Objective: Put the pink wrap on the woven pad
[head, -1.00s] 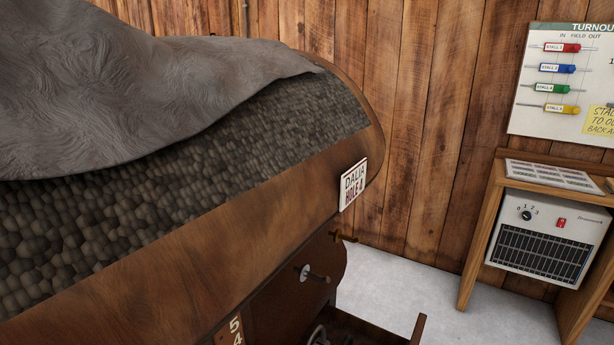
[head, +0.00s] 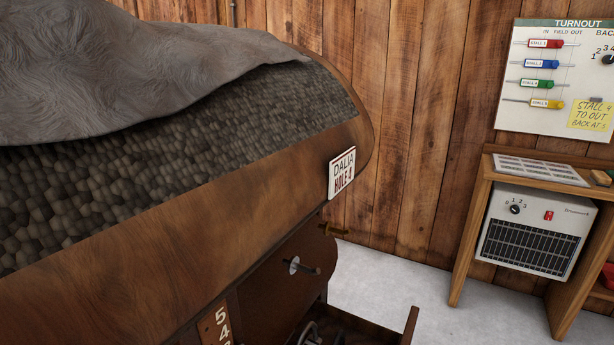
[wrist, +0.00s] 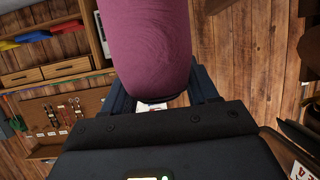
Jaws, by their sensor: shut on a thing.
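The pink wrap (wrist: 150,45) is a rolled cylinder in the wrist view. My gripper (wrist: 165,98) is shut on it, with dark fingers on either side of its lower end. The wrap's far end runs out of the top of the wrist view. My gripper and the wrap do not show in the head view. I cannot make out the woven pad in either view.
A wooden saddle-rack-like body (head: 200,205) with a dark pebbled top (head: 150,165) and grey cover (head: 140,70) fills the left. A sign (head: 342,173) and pegs jut from it. A wooden stand (head: 470,215) holds a heater (head: 535,232). Pale floor (head: 400,290) lies between.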

